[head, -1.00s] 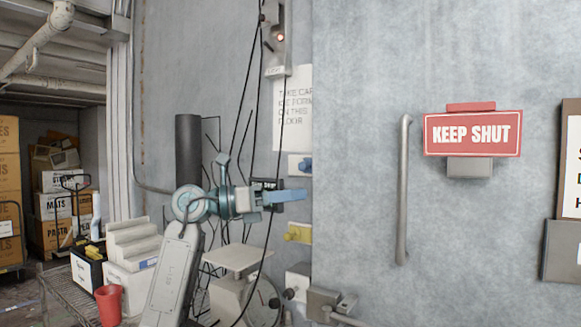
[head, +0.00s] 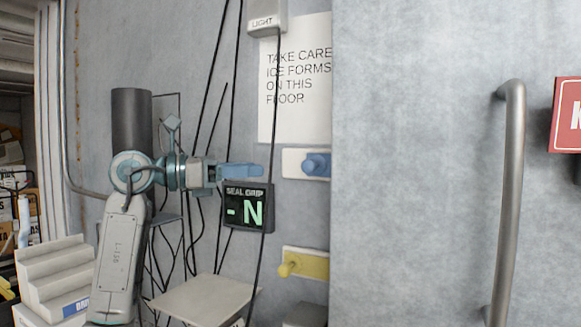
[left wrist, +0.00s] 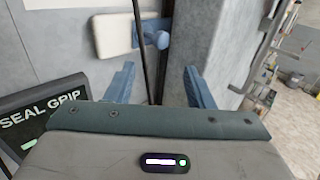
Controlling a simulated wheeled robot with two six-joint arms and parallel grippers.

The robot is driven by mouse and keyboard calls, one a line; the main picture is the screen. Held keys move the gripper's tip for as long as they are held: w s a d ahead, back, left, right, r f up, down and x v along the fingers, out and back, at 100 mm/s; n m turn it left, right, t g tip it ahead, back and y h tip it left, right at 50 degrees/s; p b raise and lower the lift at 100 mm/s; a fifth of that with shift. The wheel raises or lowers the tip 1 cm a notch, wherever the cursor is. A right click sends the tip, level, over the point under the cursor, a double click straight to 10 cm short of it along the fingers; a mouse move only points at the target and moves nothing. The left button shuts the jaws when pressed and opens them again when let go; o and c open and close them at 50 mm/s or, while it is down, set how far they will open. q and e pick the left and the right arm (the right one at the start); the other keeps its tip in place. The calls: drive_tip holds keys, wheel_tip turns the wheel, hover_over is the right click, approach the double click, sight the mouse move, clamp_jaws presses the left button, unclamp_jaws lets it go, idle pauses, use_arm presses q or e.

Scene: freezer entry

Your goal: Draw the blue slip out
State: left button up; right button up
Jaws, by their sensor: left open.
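I see no loose blue slip of paper; whether this knob is the blue slip, I cannot tell. My left gripper (head: 240,171) points right toward the knob, a little short of it. In the left wrist view its two blue fingers (left wrist: 160,82) stand wide apart with nothing gripped. A black cable (left wrist: 148,110) runs upright between them in the picture. My right gripper is not in view.
A display reading SEAL GRIP (head: 248,207) is just below the gripper. A yellow plate with a knob (head: 307,264) is below the white plate. Black cables (head: 267,110) hang nearby. The grey door (head: 420,160) with its long handle (head: 512,190) is on the right.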

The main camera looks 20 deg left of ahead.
sight(302, 167)
use_arm(q)
drive_tip(key=p+x, duration=0.4)
drive_tip(key=x, duration=0.5)
drive_tip(key=shift+w+d+r, duration=0.1)
drive_tip(key=shift+d+r, duration=0.05)
drive_tip(key=shift+d, duration=0.1)
drive_tip(key=shift+w+d, duration=0.15)
drive_tip(key=shift+d, duration=0.25)
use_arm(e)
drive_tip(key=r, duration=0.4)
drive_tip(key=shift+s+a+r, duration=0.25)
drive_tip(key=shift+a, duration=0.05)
use_arm(q)
drive_tip(key=shift+w, duration=0.1)
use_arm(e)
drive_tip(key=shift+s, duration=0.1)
use_arm(q)
drive_tip(key=c, duration=1)
clamp_jaws()
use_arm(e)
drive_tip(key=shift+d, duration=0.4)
